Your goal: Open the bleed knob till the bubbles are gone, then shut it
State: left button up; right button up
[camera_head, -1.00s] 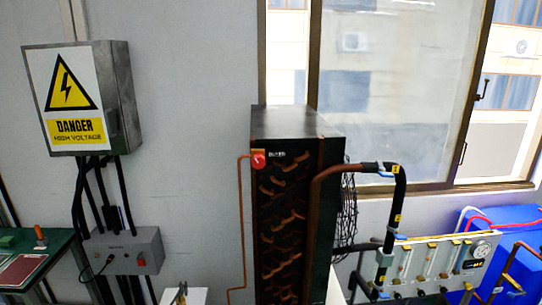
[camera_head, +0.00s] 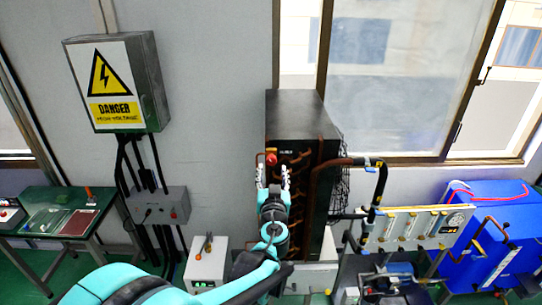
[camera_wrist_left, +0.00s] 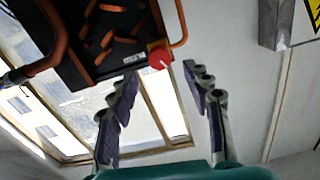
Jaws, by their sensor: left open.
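The red bleed knob (camera_head: 271,159) sits at the upper left of the front of a tall black cabinet (camera_head: 293,104) with copper coils. In the left wrist view the knob (camera_wrist_left: 160,59) shows with a pale mark on it, by a white label. My left gripper (camera_head: 273,172) is open and empty, just in front of and below the knob in the head view. In the wrist view its two fingers (camera_wrist_left: 163,75) stand apart, with the knob beyond and between them; I see no contact. No bubbles can be made out. My right gripper is not in view.
A panel with clear flow tubes and a gauge (camera_head: 420,228) stands at the right, by a blue tank (camera_head: 495,225). A copper and black pipe (camera_head: 345,162) runs from the cabinet. A grey high-voltage box (camera_head: 118,82) hangs at the left above a green table (camera_head: 48,220).

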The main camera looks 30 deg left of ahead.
aim_at(272, 161)
pick_arm(q)
jog(key=x, duration=0.6)
jog(key=shift+w+a+f+p, duration=0.1)
jog(key=shift+w+a+p, duration=0.15)
jog(key=shift+p, duration=0.15)
jog(key=shift+c, duration=0.2)
grip_shut()
